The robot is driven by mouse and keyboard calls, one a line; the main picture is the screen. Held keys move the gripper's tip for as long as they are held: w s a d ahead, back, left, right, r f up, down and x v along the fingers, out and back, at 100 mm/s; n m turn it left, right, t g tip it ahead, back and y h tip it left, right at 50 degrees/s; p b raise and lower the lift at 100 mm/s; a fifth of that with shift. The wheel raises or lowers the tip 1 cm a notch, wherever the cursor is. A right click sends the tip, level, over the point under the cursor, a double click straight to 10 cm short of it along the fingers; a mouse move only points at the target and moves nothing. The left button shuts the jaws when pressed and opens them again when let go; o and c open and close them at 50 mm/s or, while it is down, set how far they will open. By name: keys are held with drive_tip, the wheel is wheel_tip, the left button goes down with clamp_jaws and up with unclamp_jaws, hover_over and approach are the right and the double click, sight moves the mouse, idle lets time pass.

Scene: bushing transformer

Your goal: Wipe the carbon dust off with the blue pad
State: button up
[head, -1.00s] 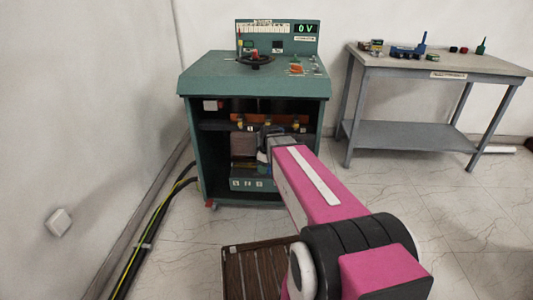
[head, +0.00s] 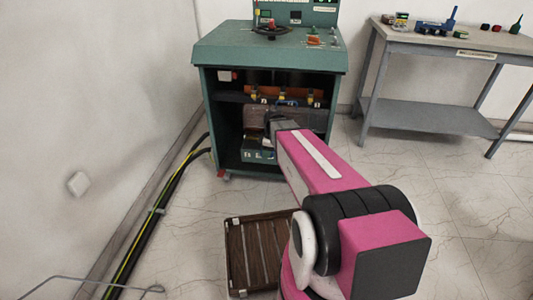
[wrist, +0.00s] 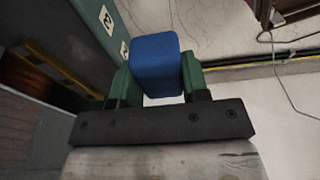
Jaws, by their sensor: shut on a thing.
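In the wrist view my gripper (wrist: 152,82) is shut on the blue pad (wrist: 151,60), a small blue block held between two green fingers. In the head view my pink arm reaches to the open front of the green cabinet (head: 268,60). My gripper and the pad are hidden there behind the arm's end. Inside the cabinet, an orange-brown bar with several yellow-topped terminals (head: 282,97) crosses above the arm's end. I cannot make out carbon dust in either view. I cannot tell whether the pad touches anything.
A grey workbench (head: 440,42) with small tools stands at the right. A brown slatted mat (head: 255,250) lies on the floor in front of the cabinet. Black and yellow-green cables (head: 160,210) run along the left wall. The floor between cabinet and bench is clear.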

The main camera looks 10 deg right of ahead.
drive_tip(key=shift+w+d+f, duration=0.2)
drive_tip(key=shift+w+d, duration=0.2)
drive_tip(key=shift+w, duration=0.75)
drive_tip(key=shift+w+d+f, duration=0.15)
drive_tip(key=shift+w+d, duration=0.2)
drive_tip(key=shift+w, duration=0.85)
drive_tip(key=shift+w+d+f, duration=0.2)
drive_tip(key=shift+w+d, duration=0.2)
drive_tip(key=shift+w, duration=0.75)
drive_tip(key=shift+w+d+f, duration=0.25)
drive_tip(key=shift+w+f, duration=0.2)
drive_tip(key=shift+w, duration=0.3)
drive_tip(key=shift+w+d+f, duration=0.2)
drive_tip(key=shift+w+f, duration=0.2)
drive_tip(key=shift+w, duration=0.3)
drive_tip(key=shift+f, duration=0.4)
drive_tip(key=shift+a, duration=0.1)
